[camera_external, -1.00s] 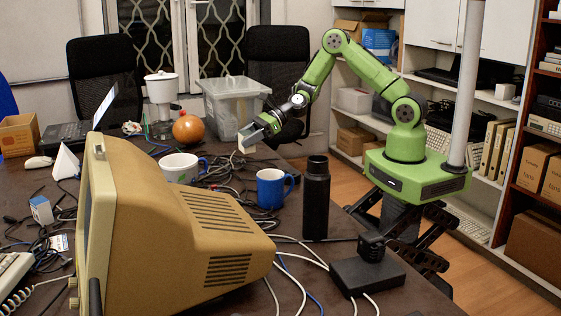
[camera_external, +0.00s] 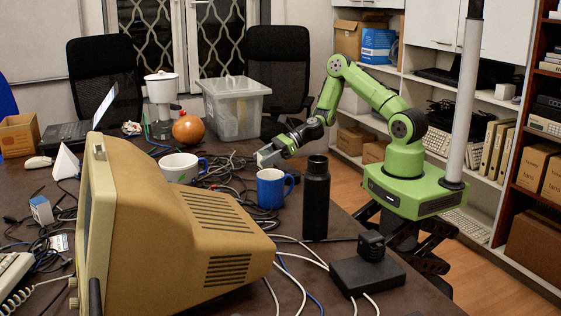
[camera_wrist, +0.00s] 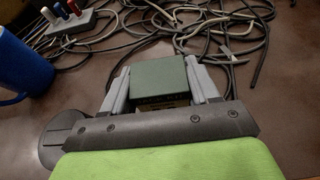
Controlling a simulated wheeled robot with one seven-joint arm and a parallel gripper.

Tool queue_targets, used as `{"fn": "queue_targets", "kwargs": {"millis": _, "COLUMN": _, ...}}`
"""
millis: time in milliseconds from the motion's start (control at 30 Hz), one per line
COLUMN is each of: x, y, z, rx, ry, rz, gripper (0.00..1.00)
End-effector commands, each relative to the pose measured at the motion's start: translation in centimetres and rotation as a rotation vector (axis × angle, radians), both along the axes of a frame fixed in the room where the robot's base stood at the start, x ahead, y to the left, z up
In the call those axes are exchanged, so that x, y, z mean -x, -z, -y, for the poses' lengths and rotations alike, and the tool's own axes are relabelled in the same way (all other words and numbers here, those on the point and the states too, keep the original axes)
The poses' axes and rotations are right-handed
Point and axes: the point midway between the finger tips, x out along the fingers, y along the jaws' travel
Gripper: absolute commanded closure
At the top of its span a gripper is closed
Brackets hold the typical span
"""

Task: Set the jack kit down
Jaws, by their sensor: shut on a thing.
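The jack kit (camera_wrist: 160,82) is a small box with a dull green face and a yellowish lower side in the wrist view. My gripper (camera_wrist: 158,75) is shut on it, one grey finger on each side. In the external view my gripper (camera_external: 268,157) reaches low over the desk (camera_external: 335,222), behind and above the blue mug (camera_external: 271,188). The box is mostly hidden there, with only a pale patch between the fingers. I cannot tell whether its underside touches the desk.
Tangled cables (camera_wrist: 205,22) lie just beyond the box. The blue mug (camera_wrist: 18,65) is at left, near a grey block with coloured plugs (camera_wrist: 75,22). A black bottle (camera_external: 315,200) stands by the blue mug, and a white mug (camera_external: 178,167) farther left. Bare desk shows right of the box.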

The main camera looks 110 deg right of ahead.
Motion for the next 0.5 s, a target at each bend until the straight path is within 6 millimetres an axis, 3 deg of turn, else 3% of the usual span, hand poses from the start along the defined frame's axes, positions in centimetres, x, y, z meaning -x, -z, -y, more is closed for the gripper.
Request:
{"fn": "queue_targets", "kwargs": {"millis": 167, "x": -0.01, "y": 0.3, "z": -0.02, "rx": -0.001, "ry": 0.0, "rz": 0.0, "gripper": 0.74}}
{"fn": "queue_targets", "kwargs": {"millis": 200, "x": 0.0, "y": 0.23, "z": -0.01, "rx": 0.0, "ry": 0.0, "rz": 0.0, "gripper": 0.34}}
{"fn": "queue_targets", "kwargs": {"millis": 333, "x": -0.01, "y": 0.2, "z": -0.01, "rx": 0.0, "ry": 0.0, "rz": 0.0, "gripper": 0.15}}
{"fn": "queue_targets", "kwargs": {"millis": 500, "x": -0.01, "y": 0.2, "z": -0.01, "rx": -0.001, "ry": 0.0, "rz": -0.001, "gripper": 0.15}}
